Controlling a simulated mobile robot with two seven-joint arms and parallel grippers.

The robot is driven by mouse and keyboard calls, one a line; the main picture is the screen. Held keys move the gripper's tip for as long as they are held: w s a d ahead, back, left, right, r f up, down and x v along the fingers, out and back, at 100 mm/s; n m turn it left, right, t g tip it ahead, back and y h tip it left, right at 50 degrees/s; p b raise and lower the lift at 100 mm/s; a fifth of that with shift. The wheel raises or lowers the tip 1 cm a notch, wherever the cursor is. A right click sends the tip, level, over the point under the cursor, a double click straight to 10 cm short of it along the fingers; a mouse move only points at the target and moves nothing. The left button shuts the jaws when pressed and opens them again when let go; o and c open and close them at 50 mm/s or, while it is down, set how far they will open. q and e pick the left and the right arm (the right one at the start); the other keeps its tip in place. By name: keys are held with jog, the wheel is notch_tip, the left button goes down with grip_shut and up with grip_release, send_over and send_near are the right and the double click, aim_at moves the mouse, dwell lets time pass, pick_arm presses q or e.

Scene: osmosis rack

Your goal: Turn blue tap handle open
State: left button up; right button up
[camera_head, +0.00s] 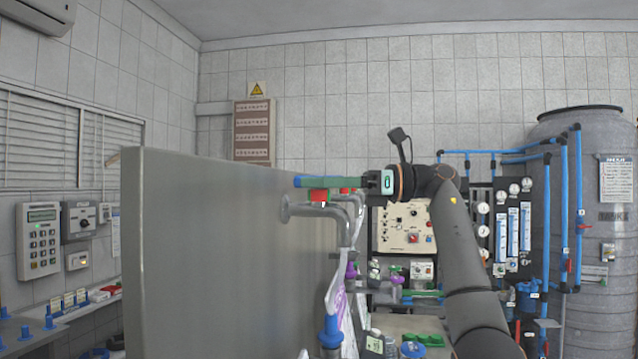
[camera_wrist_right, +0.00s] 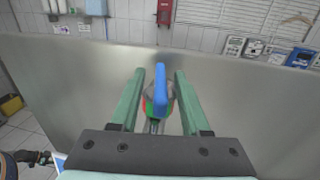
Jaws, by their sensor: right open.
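The blue tap handle (camera_wrist_right: 161,88) stands between the two green fingers of my right gripper (camera_wrist_right: 160,72) in the right wrist view, with a visible gap on each side. In the head view, its blue end (camera_head: 298,181) shows just past the fingertips of my right gripper (camera_head: 312,182), above a red part (camera_head: 319,195) and a grey bent pipe (camera_head: 292,210). The right gripper is open, level and pointing left around the handle. Most of the handle is hidden by the fingers in the head view. My left gripper is not in view.
A large grey panel (camera_head: 200,240) rises close to the taps on the left. More grey pipes and another red part (camera_head: 345,190) lie just behind. A control panel (camera_head: 405,227), blue pipes (camera_head: 564,190) and a grey tank (camera_head: 600,160) stand further right.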

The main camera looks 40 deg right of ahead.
grip_shut()
jog(key=shift+d+t, duration=0.1)
jog(key=shift+t, duration=0.2)
dwell(0.4)
jog(key=shift+m+t+h, duration=0.7)
jog(key=shift+m+h, duration=0.2)
jog(key=shift+h, duration=0.2)
grip_release()
